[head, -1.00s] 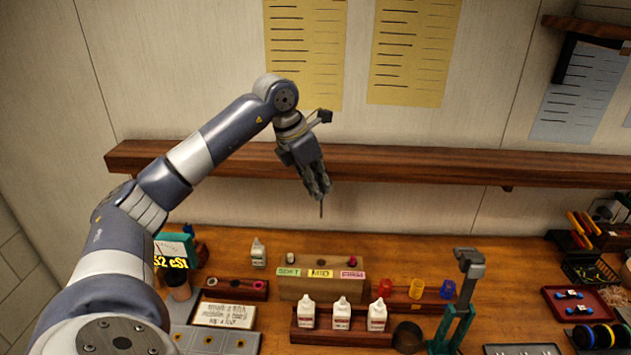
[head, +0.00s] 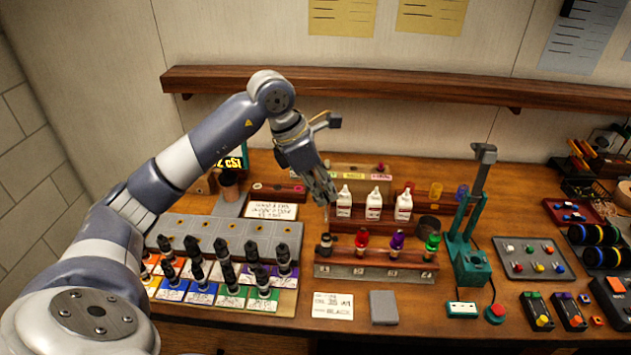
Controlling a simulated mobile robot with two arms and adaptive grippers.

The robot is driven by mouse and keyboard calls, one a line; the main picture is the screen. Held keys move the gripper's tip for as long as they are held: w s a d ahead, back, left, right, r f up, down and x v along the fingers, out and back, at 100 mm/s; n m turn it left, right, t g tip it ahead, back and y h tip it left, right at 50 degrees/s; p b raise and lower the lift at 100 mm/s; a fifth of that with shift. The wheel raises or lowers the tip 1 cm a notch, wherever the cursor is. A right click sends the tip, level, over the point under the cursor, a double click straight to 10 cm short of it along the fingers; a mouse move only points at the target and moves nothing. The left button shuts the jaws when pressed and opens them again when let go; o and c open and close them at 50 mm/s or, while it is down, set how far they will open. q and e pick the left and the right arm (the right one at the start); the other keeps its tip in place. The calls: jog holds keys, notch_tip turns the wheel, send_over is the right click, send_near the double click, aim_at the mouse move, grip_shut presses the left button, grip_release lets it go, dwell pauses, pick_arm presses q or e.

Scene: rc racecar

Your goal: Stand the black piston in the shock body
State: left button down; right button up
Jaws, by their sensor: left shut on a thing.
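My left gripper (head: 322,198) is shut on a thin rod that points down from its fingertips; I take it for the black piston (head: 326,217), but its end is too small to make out. A dark shock body (head: 325,245) stands upright at the left end of a wooden rack (head: 375,258), just below the rod. Whether the rod's lower end touches or enters that body I cannot tell. Red (head: 361,240), purple (head: 397,243) and green (head: 432,243) bodies stand in the same rack to the right. My right gripper is not in view.
White bottles (head: 374,205) stand behind the rack. A teal stand (head: 465,245) rises to its right. Several black shocks (head: 225,262) stand at the left on coloured cards. A written card (head: 333,306) and a grey block (head: 384,307) lie in front.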

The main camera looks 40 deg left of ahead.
aim_at(327, 209)
pick_arm(q)
jog(key=shift+w+f, duration=0.1)
jog(key=shift+w, duration=0.3)
jog(key=shift+f, duration=0.15)
notch_tip(327, 209, down, 3)
jog(key=b, duration=0.3)
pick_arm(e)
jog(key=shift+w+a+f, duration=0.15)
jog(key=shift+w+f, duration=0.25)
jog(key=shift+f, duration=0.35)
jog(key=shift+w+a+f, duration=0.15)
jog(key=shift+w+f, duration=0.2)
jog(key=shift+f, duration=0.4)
